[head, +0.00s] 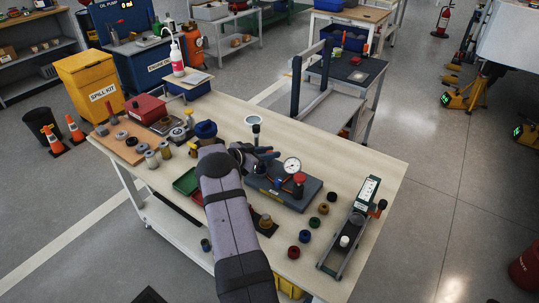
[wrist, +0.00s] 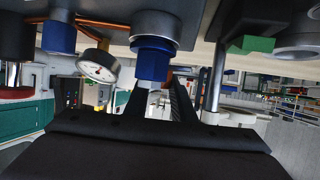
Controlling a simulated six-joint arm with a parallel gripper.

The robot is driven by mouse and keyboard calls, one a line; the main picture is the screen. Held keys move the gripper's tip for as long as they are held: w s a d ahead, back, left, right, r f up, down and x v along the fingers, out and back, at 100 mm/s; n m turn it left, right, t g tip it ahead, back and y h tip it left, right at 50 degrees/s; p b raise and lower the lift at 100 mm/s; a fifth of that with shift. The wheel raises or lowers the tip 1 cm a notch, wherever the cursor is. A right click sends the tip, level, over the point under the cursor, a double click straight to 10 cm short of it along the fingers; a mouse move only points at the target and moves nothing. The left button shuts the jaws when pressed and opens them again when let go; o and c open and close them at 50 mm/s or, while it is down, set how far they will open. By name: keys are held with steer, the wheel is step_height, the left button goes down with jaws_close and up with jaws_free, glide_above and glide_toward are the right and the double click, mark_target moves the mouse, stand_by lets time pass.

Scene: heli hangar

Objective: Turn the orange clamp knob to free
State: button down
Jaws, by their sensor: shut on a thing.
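My gripper (head: 262,154) is over the middle of the workbench, beside a grey-blue test fixture (head: 290,198) with a round dial gauge (head: 292,166). In the wrist view its dark fingers (wrist: 156,100) are close together at the lower end of a blue fitting (wrist: 153,64) with a silver collar; they appear shut on it. The gauge (wrist: 98,66) shows left of it. A small amber-brown knob (head: 265,221) stands on a black plate right of my arm, and a red knob (head: 299,178) is on the fixture.
A black fixture (head: 335,258) with a green-labelled block (head: 369,189) stands at the bench's right end. Several small coloured caps lie between. Parts and a red box (head: 146,108) crowd the left end. The bench's back right is clear.

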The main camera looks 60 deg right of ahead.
steer(key=shift+d+m+g+y+b, duration=0.1)
steer(key=shift+m+g+y+b, duration=0.2)
steer(key=shift+m+g+b, duration=0.7)
steer(key=shift+r+b, duration=0.1)
steer(key=shift+b, duration=0.3)
steer(key=c, duration=1.5)
jaws_free()
steer(key=shift+w+a, duration=0.1)
steer(key=shift+a, duration=0.25)
steer(key=shift+b+v, duration=0.5)
steer(key=shift+v, duration=2.9)
